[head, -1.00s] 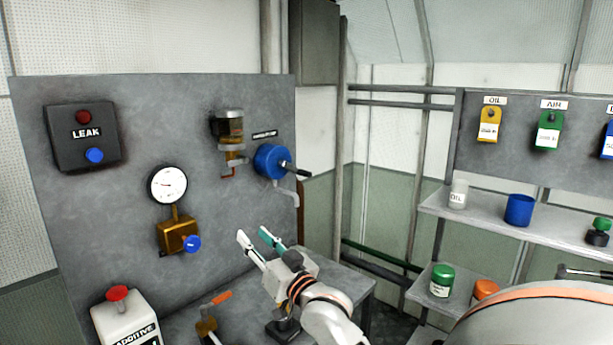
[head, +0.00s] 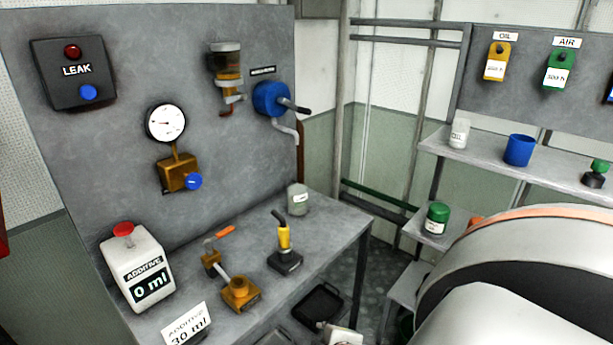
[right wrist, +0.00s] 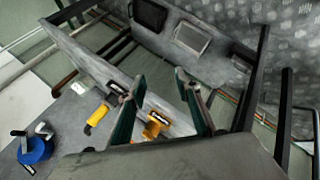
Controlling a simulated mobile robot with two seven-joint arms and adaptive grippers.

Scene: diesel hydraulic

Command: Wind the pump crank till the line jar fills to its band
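The blue pump (head: 268,98) with its dark crank handle (head: 292,107) is mounted on the grey panel, with a bent spout below. A blue round part with a handle, seemingly this pump, shows in the right wrist view (right wrist: 36,150). A clear jar with an amber lower part (head: 226,70) hangs on the panel left of the pump; its level and band are hard to read. A small grey jar (head: 297,199) stands on the bench below the spout. My right gripper (right wrist: 160,92) is open and empty in its wrist view, apart from the pump. My left gripper is not visible.
The bench holds a white additive container (head: 138,270) reading 0 ml, a 30 ml card (head: 187,325), brass valve parts (head: 240,292) and a yellow-handled tool (head: 284,238). Shelves (head: 465,150) stand at right. My own arm covers the lower right.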

